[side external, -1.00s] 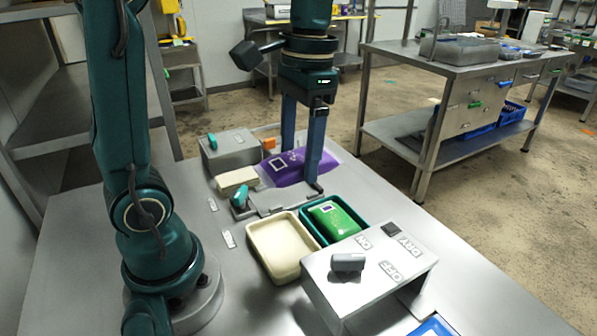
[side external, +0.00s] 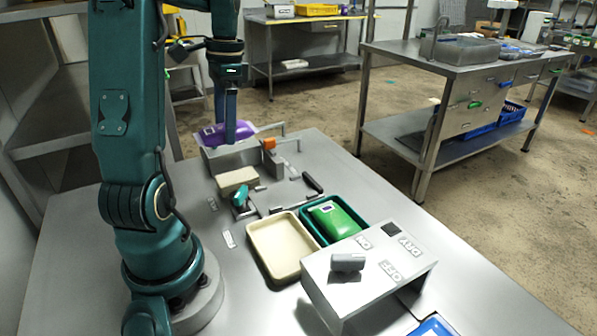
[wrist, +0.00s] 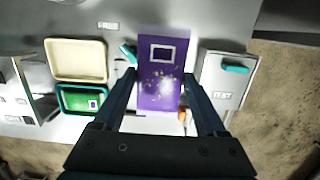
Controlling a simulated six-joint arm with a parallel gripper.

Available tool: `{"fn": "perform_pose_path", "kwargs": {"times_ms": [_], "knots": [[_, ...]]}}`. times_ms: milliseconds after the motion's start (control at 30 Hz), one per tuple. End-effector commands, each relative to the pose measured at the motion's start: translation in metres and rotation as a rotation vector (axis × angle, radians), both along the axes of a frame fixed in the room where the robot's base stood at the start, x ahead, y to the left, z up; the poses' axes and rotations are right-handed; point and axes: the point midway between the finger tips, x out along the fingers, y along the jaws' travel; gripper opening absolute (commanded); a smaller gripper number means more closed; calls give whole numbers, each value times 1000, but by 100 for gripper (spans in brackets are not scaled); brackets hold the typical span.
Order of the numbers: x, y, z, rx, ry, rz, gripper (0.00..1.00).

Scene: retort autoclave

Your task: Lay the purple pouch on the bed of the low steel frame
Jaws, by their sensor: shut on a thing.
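The purple pouch (side external: 212,137) is held between the fingers of my gripper (side external: 226,138), raised above the far left part of the table. In the wrist view the pouch (wrist: 158,95) lies lengthwise between the two fingers (wrist: 160,82), with a white-edged square on it. A low steel frame (side external: 277,208) with a teal handle (side external: 240,197) and a black handle (side external: 313,184) stands mid-table, right of and nearer the camera than the pouch. In the wrist view the pouch hides much of that area.
A grey steel box (side external: 234,158) is close to the pouch, its teal handle visible in the wrist view (wrist: 235,68). An orange piece (side external: 268,143) and a cream block (side external: 236,180) are nearby. A cream tray (side external: 284,275), a green tray (side external: 360,219) and a steel stand (side external: 318,277) are nearer.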

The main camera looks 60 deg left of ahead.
Motion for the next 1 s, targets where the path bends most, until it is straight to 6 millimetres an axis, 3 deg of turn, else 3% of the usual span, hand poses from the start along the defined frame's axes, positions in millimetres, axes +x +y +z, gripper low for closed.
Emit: {"fn": "perform_pose_path", "kwargs": {"times_ms": [267, 733, 1000], "knots": [[8, -5, -27, -3, 2, -5, 6], [87, -54, -83, -2, 3, -6, 6], [100, -62, -100, -2, 3, 0, 6]]}}
